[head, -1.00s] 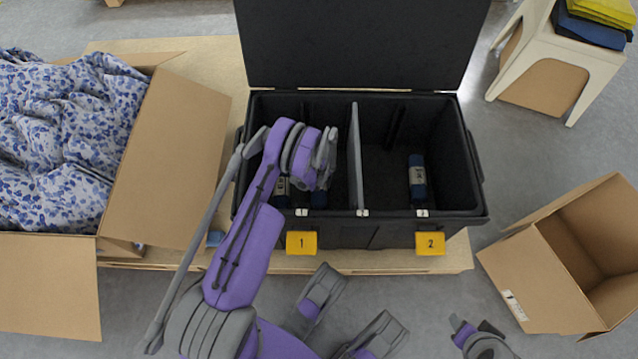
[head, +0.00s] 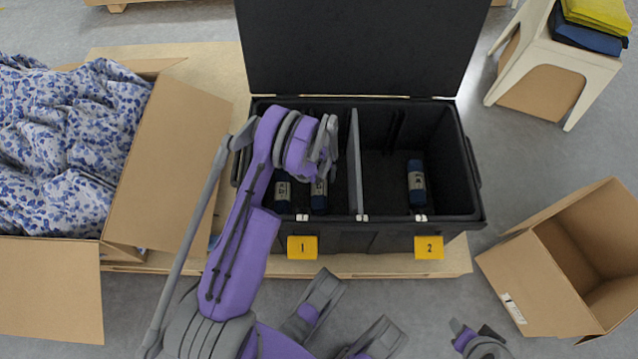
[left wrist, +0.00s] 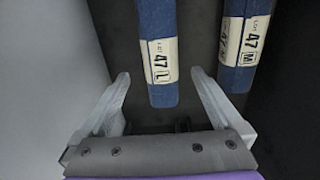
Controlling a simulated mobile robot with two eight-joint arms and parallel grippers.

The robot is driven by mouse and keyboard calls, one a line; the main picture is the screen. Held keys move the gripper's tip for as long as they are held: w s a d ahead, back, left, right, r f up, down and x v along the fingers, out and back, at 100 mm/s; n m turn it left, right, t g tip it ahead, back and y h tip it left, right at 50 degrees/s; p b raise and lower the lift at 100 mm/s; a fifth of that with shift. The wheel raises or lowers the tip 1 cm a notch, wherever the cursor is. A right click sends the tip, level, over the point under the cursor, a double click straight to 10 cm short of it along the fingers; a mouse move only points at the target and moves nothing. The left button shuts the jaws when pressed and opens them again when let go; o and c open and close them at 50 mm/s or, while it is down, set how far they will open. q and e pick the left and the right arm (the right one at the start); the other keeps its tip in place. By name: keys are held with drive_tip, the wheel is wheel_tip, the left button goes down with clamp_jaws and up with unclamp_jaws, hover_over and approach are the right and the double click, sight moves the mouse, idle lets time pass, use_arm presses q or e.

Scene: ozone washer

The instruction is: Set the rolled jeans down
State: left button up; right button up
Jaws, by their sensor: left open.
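A black case (head: 345,236) with two compartments stands open. In its left compartment lie two rolled jeans, dark blue with pale labels: an outer roll (head: 282,191) and an inner roll (head: 319,194) nearer the divider. My left gripper (head: 328,150) is over this compartment, partly covering it. In the left wrist view its jaws (left wrist: 160,98) are open on either side of a roll marked 47 L (left wrist: 158,50), with gaps on both sides. A roll marked 47 M (left wrist: 241,40) lies to the right. Size marks are unreadable in the head view.
A grey divider (head: 355,160) separates the compartments; another dark blue roll (head: 416,183) lies in the right one. Yellow tags 1 (head: 302,247) and 2 (head: 429,247) mark the front. A carton of floral cloth (head: 165,165) stands left, an empty carton (head: 525,275) right.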

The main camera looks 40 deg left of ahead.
use_arm(q)
wheel_tip(320, 180, up, 3)
wheel_tip(320, 180, up, 14)
drive_tip(key=f+m+t, duration=0.1)
drive_tip(key=m, duration=0.1)
hover_over(320, 186)
drive_tip(key=d, duration=0.6)
drive_tip(key=s+d+r+m, duration=0.2)
drive_tip(key=s+d+r, duration=0.25)
drive_tip(key=r, duration=0.45)
drive_tip(key=s+d+r+m+t, duration=0.1)
drive_tip(key=s+d+r, duration=0.3)
drive_tip(key=s, duration=0.4)
drive_tip(key=s+d+r+m+t, duration=0.2)
drive_tip(key=s+d+r+m, duration=0.1)
drive_tip(key=s, duration=0.5)
drive_tip(key=shift+s+d+r, duration=0.3)
drive_tip(key=shift+d+r, duration=0.45)
drive_tip(key=shift+d, duration=0.3)
